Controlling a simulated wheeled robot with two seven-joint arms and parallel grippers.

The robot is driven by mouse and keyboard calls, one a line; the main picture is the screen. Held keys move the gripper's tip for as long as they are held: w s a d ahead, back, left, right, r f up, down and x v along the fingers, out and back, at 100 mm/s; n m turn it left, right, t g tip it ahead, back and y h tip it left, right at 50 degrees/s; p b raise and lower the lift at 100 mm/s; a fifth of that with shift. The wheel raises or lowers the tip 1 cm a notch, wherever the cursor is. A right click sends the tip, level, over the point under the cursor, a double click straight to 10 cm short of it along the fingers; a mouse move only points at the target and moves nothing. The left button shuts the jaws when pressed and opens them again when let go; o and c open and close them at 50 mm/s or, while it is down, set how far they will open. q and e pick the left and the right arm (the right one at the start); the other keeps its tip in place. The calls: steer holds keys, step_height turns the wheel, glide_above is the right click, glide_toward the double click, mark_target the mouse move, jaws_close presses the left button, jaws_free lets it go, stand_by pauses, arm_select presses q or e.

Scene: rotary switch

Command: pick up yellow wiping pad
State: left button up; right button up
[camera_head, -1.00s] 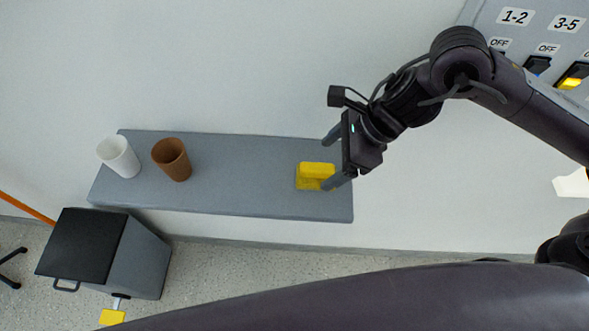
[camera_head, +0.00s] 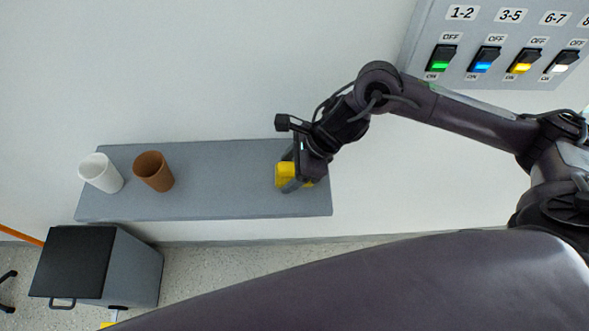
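The yellow wiping pad (camera_head: 282,174) is at the right end of the grey shelf (camera_head: 225,190). My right gripper (camera_head: 291,171) is at the pad, its fingers beside and partly over it. The gripper hides the right part of the pad. I cannot tell whether the fingers press on it or whether the pad is off the shelf. My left gripper is not in view.
A white cup (camera_head: 101,173) and a brown cup (camera_head: 153,172) stand at the shelf's left end. The shelf between them and the pad is clear. A dark-lidded bin (camera_head: 75,265) stands below. A switch panel (camera_head: 500,85) is on the wall at upper right.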

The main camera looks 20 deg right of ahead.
mark_target(290, 165)
steer(key=c, duration=0.6)
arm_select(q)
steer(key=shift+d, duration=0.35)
arm_select(e)
steer(key=shift+r, duration=0.1)
